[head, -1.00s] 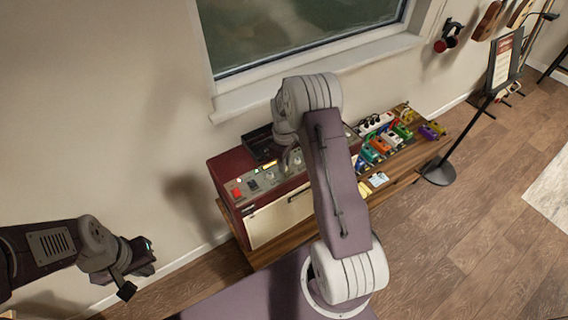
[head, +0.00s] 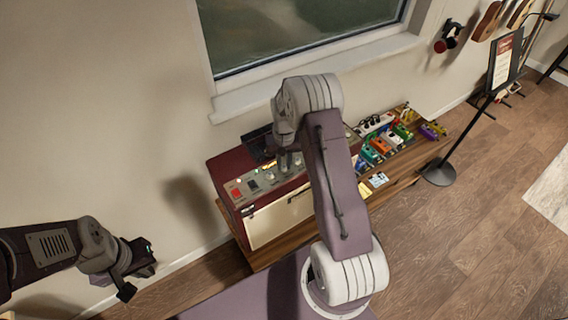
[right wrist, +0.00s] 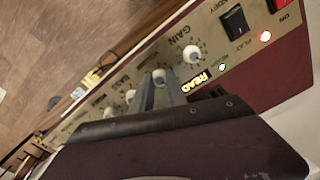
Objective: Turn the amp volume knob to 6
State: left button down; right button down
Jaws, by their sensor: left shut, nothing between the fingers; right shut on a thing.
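The dark red amp (head: 228,161) stands on a wooden bench below the window, its control panel (head: 240,194) facing up. In the right wrist view the panel (right wrist: 215,35) shows a row of white knobs. The gain knob (right wrist: 191,53) is clear of the fingers. My right gripper (right wrist: 158,88) is shut on the knob beside it (right wrist: 158,76), whose label and pointer I cannot read. In the head view my right gripper (head: 284,165) is over the panel, partly hidden by my arm. My left gripper (head: 140,262) is shut and empty, left of the amp.
The panel also has a lit display (right wrist: 195,82), a black rocker switch (right wrist: 235,20) and a red switch (right wrist: 285,5). Several coloured pedals (head: 382,145) lie on the bench (head: 270,256) to the right. A sign stand (head: 438,172) is further right.

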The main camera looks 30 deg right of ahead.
aim_at(284, 166)
jog(key=m, duration=0.5)
jog(key=shift+m, duration=2.4)
jog(key=c, duration=1.3)
grip_release()
notch_tip(284, 166, up, 9)
jog(key=shift+r+b, duration=0.1)
jog(key=shift+b, duration=1.05)
